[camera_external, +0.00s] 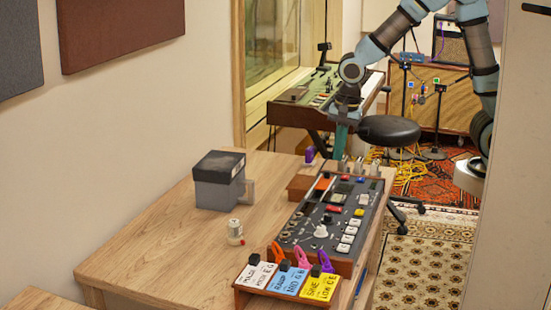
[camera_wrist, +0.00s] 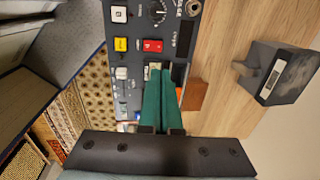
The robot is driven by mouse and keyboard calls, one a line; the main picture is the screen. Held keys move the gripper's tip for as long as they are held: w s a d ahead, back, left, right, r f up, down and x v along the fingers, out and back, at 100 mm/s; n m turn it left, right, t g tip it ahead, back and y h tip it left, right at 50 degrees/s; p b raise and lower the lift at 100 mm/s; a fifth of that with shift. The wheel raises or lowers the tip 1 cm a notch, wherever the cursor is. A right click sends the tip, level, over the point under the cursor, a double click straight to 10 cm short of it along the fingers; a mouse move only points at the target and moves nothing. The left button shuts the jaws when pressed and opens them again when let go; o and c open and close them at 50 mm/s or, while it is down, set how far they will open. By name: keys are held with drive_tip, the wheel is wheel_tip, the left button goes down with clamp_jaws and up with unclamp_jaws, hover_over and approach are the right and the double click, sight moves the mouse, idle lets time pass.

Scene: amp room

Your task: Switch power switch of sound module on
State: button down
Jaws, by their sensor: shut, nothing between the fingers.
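The sound module (camera_external: 287,237) is a dark panel with wooden sides, knobs, white buttons and a red and a yellow button, lying on the wooden table. In the wrist view, its panel (camera_wrist: 133,72) runs up the middle, with a red button (camera_wrist: 152,46) and a yellow button (camera_wrist: 120,44). I cannot tell which control is the power switch. My gripper (camera_external: 339,152) is above the module's far end. In the wrist view, the green fingers of my gripper (camera_wrist: 160,72) are shut together and empty, over a small display. They hide part of the panel; contact cannot be told.
A grey box with a dark lid (camera_external: 219,181) stands at left on the table (camera_external: 150,245); a small white bottle (camera_external: 235,232) is nearer.

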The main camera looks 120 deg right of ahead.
sight(330, 206)
drive_tip(key=f, duration=0.4)
drive_tip(key=f+p, duration=0.1)
drive_tip(key=f, duration=0.4)
drive_tip(key=w+d+f+p, duration=0.1)
drive_tip(key=f, duration=0.4)
drive_tip(key=shift+w+d, duration=0.1)
drive_tip(key=shift+f, duration=0.15)
idle(0.4)
drive_tip(key=shift+s+a+r+p, duration=0.3)
drive_tip(key=shift+s+a+p, duration=0.05)
drive_tip(key=shift+s+a, duration=0.15)
